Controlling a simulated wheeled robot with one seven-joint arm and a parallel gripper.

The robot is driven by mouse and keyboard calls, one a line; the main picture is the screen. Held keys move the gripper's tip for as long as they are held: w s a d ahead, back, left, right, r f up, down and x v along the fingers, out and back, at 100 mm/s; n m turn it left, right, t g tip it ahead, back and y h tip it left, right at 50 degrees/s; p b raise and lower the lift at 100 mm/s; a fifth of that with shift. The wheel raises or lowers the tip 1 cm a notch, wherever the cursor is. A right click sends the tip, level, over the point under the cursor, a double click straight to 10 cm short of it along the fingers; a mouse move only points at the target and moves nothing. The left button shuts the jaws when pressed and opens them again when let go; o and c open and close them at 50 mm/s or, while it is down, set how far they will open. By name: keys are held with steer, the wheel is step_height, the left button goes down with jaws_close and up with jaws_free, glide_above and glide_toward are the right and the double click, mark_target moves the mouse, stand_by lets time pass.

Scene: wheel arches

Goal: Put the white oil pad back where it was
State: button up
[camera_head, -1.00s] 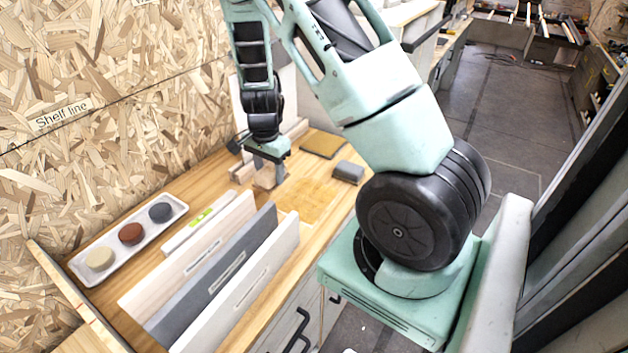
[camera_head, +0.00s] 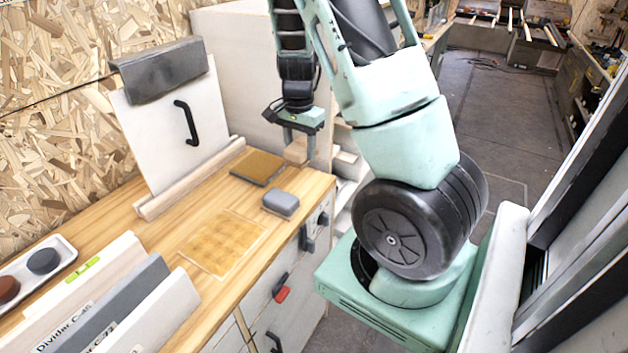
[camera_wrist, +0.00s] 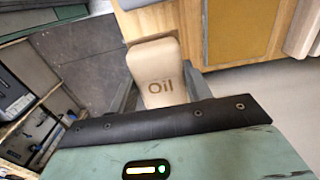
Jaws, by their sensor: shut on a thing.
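The oil pad, a pale beige-white block with "Oil" marked on its face, is held between the fingers of my gripper (camera_wrist: 160,90). The oil pad (camera_wrist: 158,68) fills the middle of the wrist view. In the head view my gripper (camera_head: 298,140) is above the far right end of the wooden worktop (camera_head: 150,237), and the pad (camera_head: 296,153) shows small below it. The pad appears raised and apart from the worktop. The fingers are shut on its two sides.
A brown pad (camera_head: 257,167) and a grey block (camera_head: 281,203) lie near the worktop's right end. A stained square (camera_head: 222,243) is bare. Upright dividers (camera_head: 110,307) and a tray (camera_head: 68,256) stand at left. A white panel (camera_head: 178,135) with a black handle leans at the back.

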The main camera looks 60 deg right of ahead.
glide_above(302, 187)
step_height(302, 187, down, 5)
steer(key=shift+d+r, duration=0.1)
steer(key=shift+r, duration=0.05)
steer(key=shift+w+f, duration=0.1)
steer(key=shift+f, duration=2.35)
steer(key=shift+f, duration=0.1)
steer(key=shift+f, duration=0.15)
steer(key=o, duration=0.9)
steer(key=shift+o, duration=0.2)
steer(key=shift+r, duration=0.2)
